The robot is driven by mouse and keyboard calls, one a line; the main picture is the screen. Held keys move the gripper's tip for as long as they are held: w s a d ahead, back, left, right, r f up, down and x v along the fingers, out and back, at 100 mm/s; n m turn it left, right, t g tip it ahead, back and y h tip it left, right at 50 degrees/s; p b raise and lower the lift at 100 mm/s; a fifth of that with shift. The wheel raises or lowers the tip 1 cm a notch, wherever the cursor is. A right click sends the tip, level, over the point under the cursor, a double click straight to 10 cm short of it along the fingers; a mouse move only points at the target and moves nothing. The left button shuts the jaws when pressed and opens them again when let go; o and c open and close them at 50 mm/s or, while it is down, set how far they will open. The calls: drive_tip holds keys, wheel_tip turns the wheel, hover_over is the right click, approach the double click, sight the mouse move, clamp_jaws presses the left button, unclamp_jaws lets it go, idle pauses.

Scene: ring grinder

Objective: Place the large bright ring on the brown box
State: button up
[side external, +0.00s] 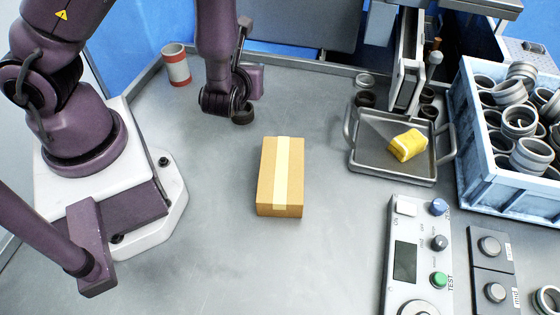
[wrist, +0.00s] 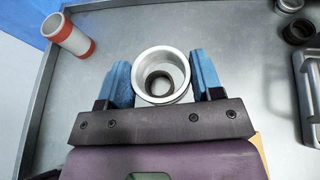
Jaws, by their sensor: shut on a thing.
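The large bright ring (wrist: 140,66) is a silvery metal ring between the two blue fingers of my gripper (wrist: 162,76) in the wrist view. A smaller dark round opening or part shows inside it; I cannot tell which. In the side view my gripper (side external: 243,113) is above the table behind the brown box, and the ring there is dark and hard to make out. The brown box (side external: 268,178) lies closed on the table with a pale tape strip along its top. Only a sliver of the box (wrist: 261,150) shows at the lower right of the wrist view.
A red and white cylinder (side external: 176,66) stands at the back left. A metal tray (side external: 392,173) with a yellow sponge (side external: 408,145) is right of the box. A blue crate (side external: 505,195) of rings and a control panel (side external: 418,240) fill the right. The table around the box is clear.

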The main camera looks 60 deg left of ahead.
sight(284, 159)
drive_tip(key=d+m+t+h, duration=0.4)
drive_tip(key=d+m, duration=0.1)
drive_tip(key=d, duration=1)
drive_tip(key=shift+w+d, duration=0.2)
drive_tip(key=shift+d, duration=0.05)
drive_tip(key=shift+a+f, duration=0.1)
drive_tip(key=shift+f, duration=3.6)
drive_tip(key=shift+f, duration=0.15)
drive_tip(key=o, duration=1)
